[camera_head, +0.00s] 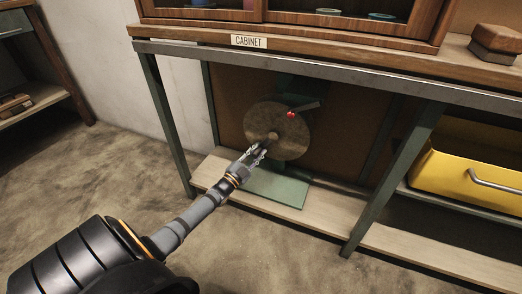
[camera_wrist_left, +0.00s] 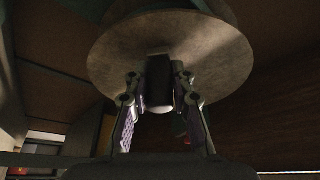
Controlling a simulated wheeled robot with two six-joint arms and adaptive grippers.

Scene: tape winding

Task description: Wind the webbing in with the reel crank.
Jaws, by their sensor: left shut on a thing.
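The reel (camera_head: 292,150) is a round grey-brown disc standing upright under the cabinet bench, above a green base plate (camera_head: 265,186). My left gripper (camera_head: 262,149) reaches in from the lower left to the front of the disc. In the left wrist view the gripper (camera_wrist_left: 159,88) is shut on the crank handle, a dark cylinder (camera_wrist_left: 159,75) with a pale end, in front of the disc (camera_wrist_left: 220,60). The fingers hide part of the handle in the head view. I cannot make out the webbing. My right gripper is out of view.
A grey lever (camera_head: 305,106) and a small red knob (camera_head: 291,115) show at the disc's upper right. Green bench legs (camera_head: 168,125) stand on both sides. A yellow drawer (camera_head: 470,170) is at the right. The floor in front is clear.

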